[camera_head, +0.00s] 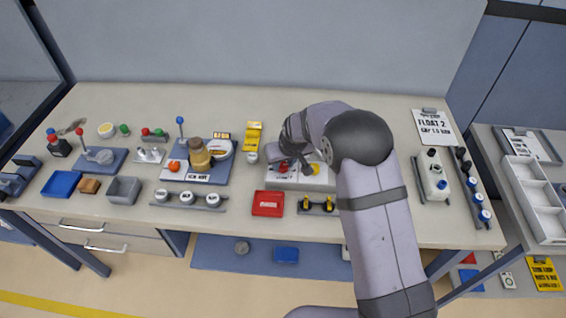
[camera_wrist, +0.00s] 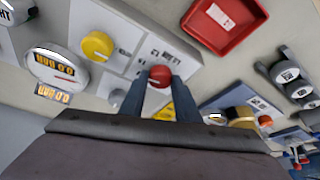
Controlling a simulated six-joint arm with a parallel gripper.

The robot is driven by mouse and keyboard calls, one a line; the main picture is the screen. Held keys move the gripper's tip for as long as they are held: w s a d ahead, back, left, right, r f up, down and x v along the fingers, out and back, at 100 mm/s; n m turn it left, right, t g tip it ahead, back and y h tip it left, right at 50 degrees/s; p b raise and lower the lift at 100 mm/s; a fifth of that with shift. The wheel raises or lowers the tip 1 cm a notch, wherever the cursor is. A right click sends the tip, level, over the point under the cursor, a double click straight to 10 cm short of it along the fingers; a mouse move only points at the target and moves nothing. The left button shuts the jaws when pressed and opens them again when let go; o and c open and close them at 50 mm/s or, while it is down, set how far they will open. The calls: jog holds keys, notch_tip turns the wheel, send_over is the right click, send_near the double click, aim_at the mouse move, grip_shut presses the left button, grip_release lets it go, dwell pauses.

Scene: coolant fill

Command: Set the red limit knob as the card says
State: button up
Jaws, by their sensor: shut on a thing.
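The red limit knob (camera_wrist: 158,76) sits on a white panel (camera_wrist: 112,38), with small markings around it. My gripper (camera_wrist: 158,86) is shut on the red knob, one dark finger on each side. In the head view the red knob (camera_head: 283,168) shows beside my gripper (camera_head: 293,163), partly covered by it. A yellow knob (camera_wrist: 97,45) is on the same panel, apart from my fingers. The white card (camera_head: 434,127) at the back right reads "FLOAT 2" and what looks like "CAP 1.0 BAR".
A gauge (camera_wrist: 62,68) by the panel shows displays that seem to read 0.0 BAR. A red tray (camera_head: 268,203) lies in front of the panel. A rack with black and yellow parts (camera_head: 317,206) is right of the tray. A brass-coloured cylinder (camera_head: 199,155) stands further left.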

jog(key=n+b, duration=0.1)
jog(key=n+y+b, duration=0.1)
jog(key=b, duration=0.1)
jog(key=n+b, duration=0.1)
jog(key=b, duration=0.1)
jog(key=shift+w+d+f+n+g, duration=0.2)
jog(key=shift+f+n+g, duration=0.1)
jog(key=shift+n, duration=0.1)
jog(key=shift+r+n+g+y+b, duration=0.3)
jog(key=shift+n+g+y+b, duration=0.15)
jog(key=shift+n+b, duration=1)
jog(key=o, duration=1)
jog(key=shift+o, duration=0.2)
jog(key=b+v, duration=0.2)
jog(key=v, duration=0.5)
jog(key=shift+r, duration=0.2)
jog(key=shift+s+d, duration=0.1)
jog(key=shift+d, duration=0.05)
